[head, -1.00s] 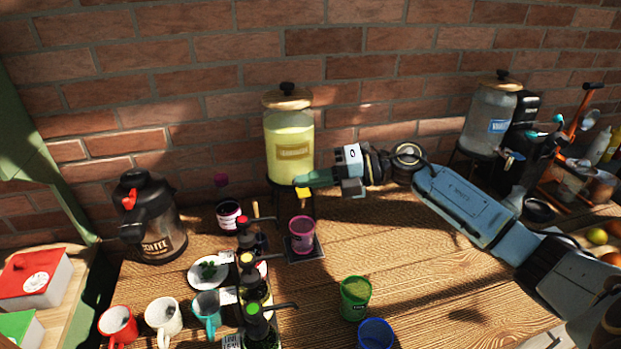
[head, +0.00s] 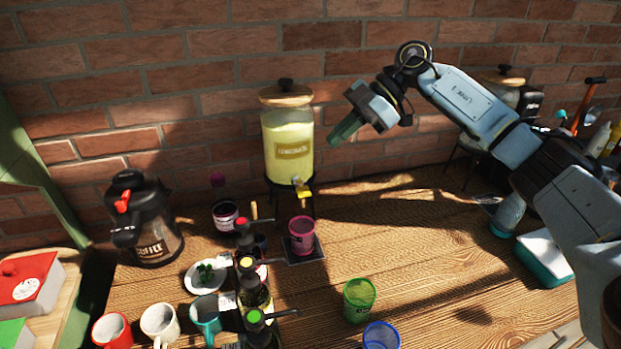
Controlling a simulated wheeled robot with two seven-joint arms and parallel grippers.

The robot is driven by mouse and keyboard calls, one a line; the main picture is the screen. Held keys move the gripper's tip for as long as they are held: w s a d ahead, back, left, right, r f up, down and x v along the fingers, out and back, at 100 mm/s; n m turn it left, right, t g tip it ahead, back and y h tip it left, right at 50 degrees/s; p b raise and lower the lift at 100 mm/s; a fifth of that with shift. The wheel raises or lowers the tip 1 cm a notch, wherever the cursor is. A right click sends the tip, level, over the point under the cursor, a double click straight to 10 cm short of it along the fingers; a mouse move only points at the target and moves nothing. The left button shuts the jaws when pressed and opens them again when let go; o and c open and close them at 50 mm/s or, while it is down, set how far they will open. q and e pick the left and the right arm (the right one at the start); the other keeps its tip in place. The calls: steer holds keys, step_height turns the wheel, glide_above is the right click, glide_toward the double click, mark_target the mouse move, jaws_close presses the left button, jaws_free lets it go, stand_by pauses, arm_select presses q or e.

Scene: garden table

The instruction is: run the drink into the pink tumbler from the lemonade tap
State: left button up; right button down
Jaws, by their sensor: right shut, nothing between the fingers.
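The lemonade dispenser (head: 289,135) stands at the brick wall, with a wooden lid and pale yellow drink inside. Its yellow tap (head: 303,192) faces the front. The pink tumbler (head: 302,236) stands upright below the tap on a small dark square mat (head: 306,259). I cannot make out a stream or how full the tumbler is. My right gripper (head: 342,134) is shut and empty, in the air to the right of the dispenser, above the tap and apart from it. My left gripper is out of view.
A green tumbler (head: 359,299) and a blue tumbler (head: 381,336) stand in front. Several pump bottles (head: 254,291) crowd left of the pink tumbler. Mugs (head: 160,322) and a coffee flask (head: 146,222) stand further left. A water dispenser (head: 503,84) is partly hidden by my arm. The middle right is clear.

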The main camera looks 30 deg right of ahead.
steer(key=shift+d+r+m, duration=0.45)
steer(key=shift+d+m, duration=0.3)
steer(key=shift+m, duration=0.35)
steer(key=p, duration=0.1)
glide_above(298, 193)
steer(key=d, duration=0.3)
steer(key=f, duration=0.7)
steer(key=shift+s+a+f, duration=0.1)
steer(key=shift+s+a, duration=0.05)
steer(key=shift+s, duration=0.25)
steer(key=shift+d+f+h+p, duration=0.2)
steer(key=shift+f+h+p, duration=0.15)
steer(key=shift+f, duration=1.6)
steer(key=shift+a, duration=0.1)
